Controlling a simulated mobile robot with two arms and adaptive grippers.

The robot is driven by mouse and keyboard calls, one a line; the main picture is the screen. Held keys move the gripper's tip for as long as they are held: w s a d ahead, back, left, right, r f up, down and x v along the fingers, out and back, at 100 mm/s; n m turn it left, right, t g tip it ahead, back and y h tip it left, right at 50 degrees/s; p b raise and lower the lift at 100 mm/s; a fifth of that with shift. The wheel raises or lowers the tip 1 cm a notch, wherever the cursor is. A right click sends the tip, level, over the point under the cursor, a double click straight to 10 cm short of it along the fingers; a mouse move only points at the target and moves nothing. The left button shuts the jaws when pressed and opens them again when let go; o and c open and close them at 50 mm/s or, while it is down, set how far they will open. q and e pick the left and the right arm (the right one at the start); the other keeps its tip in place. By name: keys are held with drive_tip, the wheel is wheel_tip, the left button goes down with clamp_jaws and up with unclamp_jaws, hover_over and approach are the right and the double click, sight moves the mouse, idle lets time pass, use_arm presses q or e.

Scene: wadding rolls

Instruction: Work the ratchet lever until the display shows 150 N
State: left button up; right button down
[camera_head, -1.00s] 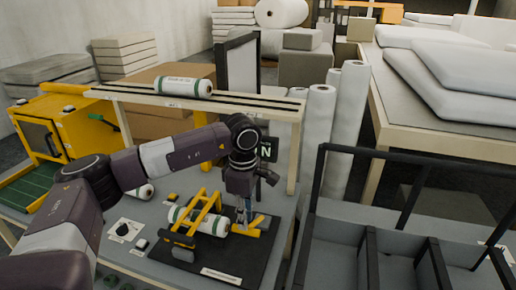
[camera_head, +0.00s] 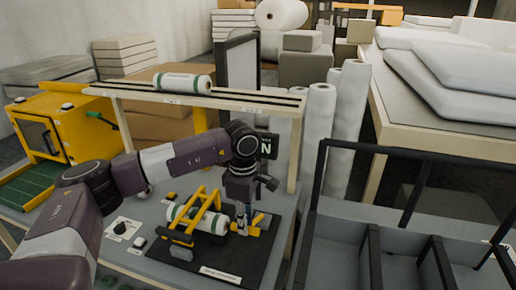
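A yellow clamp frame (camera_head: 205,206) stands on a black base plate (camera_head: 232,262) on the grey bench. A white roll with green bands (camera_head: 184,214) lies under it. A yellow lever-like part (camera_head: 258,219) sits at the frame's right side. My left gripper (camera_head: 240,229) points down right at this part, its fingertips close to it; I cannot tell whether they touch or grip it. The display (camera_head: 268,147) is dark with light characters; my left arm hides most of it, and only an "N" reads. My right gripper is not in view.
A shelf (camera_head: 235,97) with another banded roll (camera_head: 183,82) spans the bench behind my arm. A yellow machine (camera_head: 80,128) stands at left, a dial (camera_head: 120,228) on the bench. A black-framed divided bin (camera_head: 340,262) is at right. Tall white rolls (camera_head: 348,115) stand behind.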

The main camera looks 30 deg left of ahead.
use_arm(q)
drive_tip(key=shift+s+f+b, duration=1.6)
drive_tip(key=shift+f+b, duration=1.2)
drive_tip(key=shift+f, duration=0.95)
drive_tip(key=shift+w+r+p, duration=0.55)
drive_tip(key=shift+r+p, duration=0.5)
drive_tip(key=shift+r, duration=0.75)
drive_tip(key=shift+w+r+p, duration=0.5)
drive_tip(key=shift+r+p, duration=0.55)
drive_tip(key=shift+r, duration=0.7)
drive_tip(key=shift+w+r+p, duration=0.55)
drive_tip(key=shift+r+p, duration=0.5)
drive_tip(key=shift+r, duration=0.75)
drive_tip(key=shift+f, duration=0.1)
